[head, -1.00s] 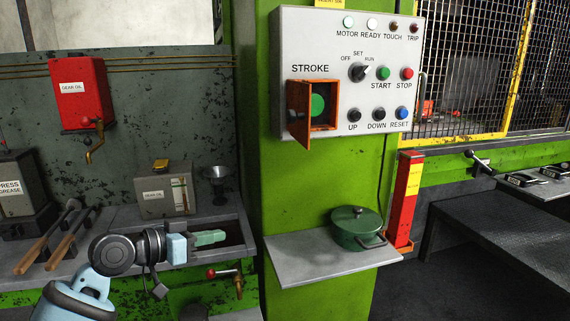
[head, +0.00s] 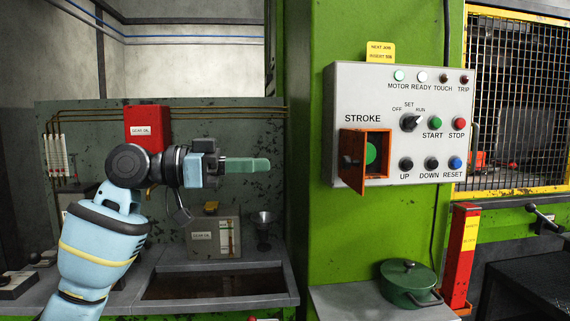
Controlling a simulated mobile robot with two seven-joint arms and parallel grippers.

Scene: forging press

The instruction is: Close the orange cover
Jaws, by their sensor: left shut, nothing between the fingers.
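The orange cover (head: 352,160) is hinged at the left side of an orange box frame under the word STROKE on the grey control panel (head: 402,98). It stands swung open toward me, and the round green button (head: 371,153) shows inside the frame. My left gripper (head: 262,165) is shut and empty, its green fingers pointing right. In the picture it is left of the cover, with a clear gap between them. My right gripper is not in view.
The panel carries several knobs, buttons and lamps around the cover. A green pot (head: 408,284) sits on the shelf (head: 345,303) below. A red oil box (head: 143,121) is behind my left arm. A red post (head: 459,257) stands at the right.

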